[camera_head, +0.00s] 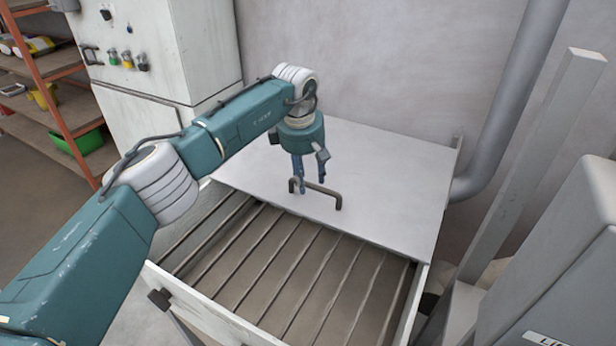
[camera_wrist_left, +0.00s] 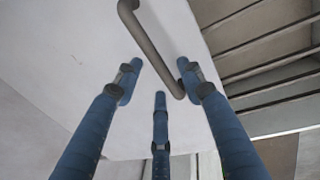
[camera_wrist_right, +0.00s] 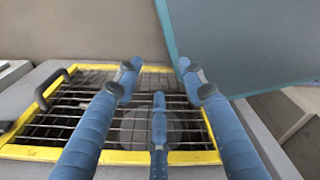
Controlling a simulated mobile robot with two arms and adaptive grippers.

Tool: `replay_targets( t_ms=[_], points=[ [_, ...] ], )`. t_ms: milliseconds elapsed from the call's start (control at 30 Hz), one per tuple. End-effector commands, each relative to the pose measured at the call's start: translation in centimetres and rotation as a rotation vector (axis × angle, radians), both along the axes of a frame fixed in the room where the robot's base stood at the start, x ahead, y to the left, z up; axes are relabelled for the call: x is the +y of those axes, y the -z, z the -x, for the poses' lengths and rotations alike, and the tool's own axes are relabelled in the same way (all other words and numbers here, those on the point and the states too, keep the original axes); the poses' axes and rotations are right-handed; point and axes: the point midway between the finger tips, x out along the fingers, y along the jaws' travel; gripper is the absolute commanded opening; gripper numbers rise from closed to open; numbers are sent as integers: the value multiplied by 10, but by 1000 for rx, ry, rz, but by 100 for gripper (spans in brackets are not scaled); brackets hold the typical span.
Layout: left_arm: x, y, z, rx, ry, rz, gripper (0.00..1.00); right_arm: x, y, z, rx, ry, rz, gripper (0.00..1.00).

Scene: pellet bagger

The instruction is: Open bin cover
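The bin cover (camera_head: 375,180) is a flat light-grey panel over the back part of the bin. The bin's front part (camera_head: 290,265) is uncovered and shows several dark slats. A brown bar handle (camera_head: 325,190) stands on the cover near its front edge. My left gripper (camera_head: 298,190) is at the handle's left end, pointing down. In the left wrist view its blue fingers (camera_wrist_left: 160,75) are spread, with the handle (camera_wrist_left: 150,45) close to the right fingertip; contact is unclear. My right gripper (camera_wrist_right: 157,75) is open and empty, seen only in the right wrist view.
A grey pipe (camera_head: 500,105) and a post (camera_head: 535,150) stand right of the bin. A white cabinet (camera_head: 160,50) and orange shelving (camera_head: 55,85) stand at the left. In the right wrist view, a yellow-framed grate (camera_wrist_right: 60,155) with a dark handle (camera_wrist_right: 45,90) lies below my gripper.

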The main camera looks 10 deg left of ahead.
Motion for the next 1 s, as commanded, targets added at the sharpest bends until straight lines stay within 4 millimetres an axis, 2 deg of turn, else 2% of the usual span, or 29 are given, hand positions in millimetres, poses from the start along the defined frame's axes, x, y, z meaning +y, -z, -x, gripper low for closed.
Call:
replay_targets(
  t_ms=[500,700,1000],
  points=[
    [7,-96,17,-3,0,-1,39,2,0,2,4,1,-2,40],
    [8,-112,21,-2,0,-2,39,2,0,2,4,1,-2,40],
    [8,-114,21,0,0,-1,39,3,0,2,4,1,-2,40]
  ],
)
